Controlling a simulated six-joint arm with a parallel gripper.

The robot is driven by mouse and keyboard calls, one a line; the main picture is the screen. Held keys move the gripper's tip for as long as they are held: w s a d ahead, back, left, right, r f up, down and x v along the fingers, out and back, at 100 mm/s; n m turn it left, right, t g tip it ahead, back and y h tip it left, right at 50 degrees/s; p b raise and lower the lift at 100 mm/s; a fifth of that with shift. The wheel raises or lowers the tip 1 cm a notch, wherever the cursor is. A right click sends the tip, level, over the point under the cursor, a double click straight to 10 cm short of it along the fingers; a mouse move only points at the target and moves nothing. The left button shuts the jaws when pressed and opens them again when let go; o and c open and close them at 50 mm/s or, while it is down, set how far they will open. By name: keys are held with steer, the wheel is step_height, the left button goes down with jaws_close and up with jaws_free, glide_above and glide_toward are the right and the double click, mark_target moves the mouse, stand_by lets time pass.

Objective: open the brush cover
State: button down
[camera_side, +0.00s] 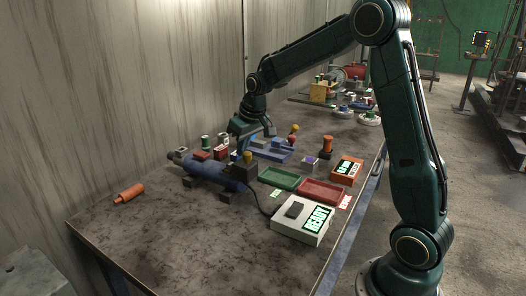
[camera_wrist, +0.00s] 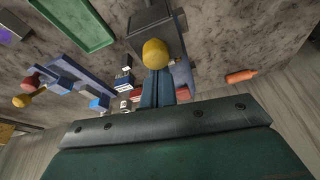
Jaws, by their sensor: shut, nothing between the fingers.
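A dark box-like cover (camera_wrist: 150,25) with a yellow knob (camera_wrist: 155,53) sits at the near end of a blue cylindrical machine in the side view. The cover (camera_side: 241,172) and the knob (camera_side: 247,157) show there just below my gripper (camera_side: 246,137). The cover looks closed; whether a brush is inside is hidden. My gripper also shows in the wrist view (camera_wrist: 158,88). It is shut and empty, with its fingertips close to the yellow knob in the picture. I cannot tell whether they touch it.
A green tray (camera_side: 280,178) and a red tray (camera_side: 322,192) lie right of the machine. A white box reading READY (camera_side: 300,220) stands in front, cabled. An orange cylinder (camera_side: 129,194) lies at the left. Blue fixtures and small parts stand behind. The table's front left is clear.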

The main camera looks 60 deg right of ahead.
mark_target(242, 160)
steer(key=shift+w, duration=0.1)
steer(key=shift+w+d, duration=0.15)
steer(key=shift+w, duration=0.7)
steer(key=shift+w+d, duration=0.1)
steer(key=shift+w, duration=0.75)
steer(key=d+v, duration=0.1)
steer(key=v, duration=0.9)
steer(key=s+a+r, duration=0.4)
steer(key=s+a, duration=0.3)
steer(key=s+a+f+n, duration=0.1)
steer(key=s+a+f, duration=0.1)
steer(key=s, duration=0.9)
steer(key=s+a+f+t, duration=0.1)
steer(key=s+a+f, duration=0.2)
steer(key=s, duration=0.8)
steer(key=shift+s+a+n+t+y, duration=0.3)
steer(key=shift+s+a+n, duration=0.1)
steer(key=shift+a, duration=0.85)
steer(key=shift+w, duration=0.1)
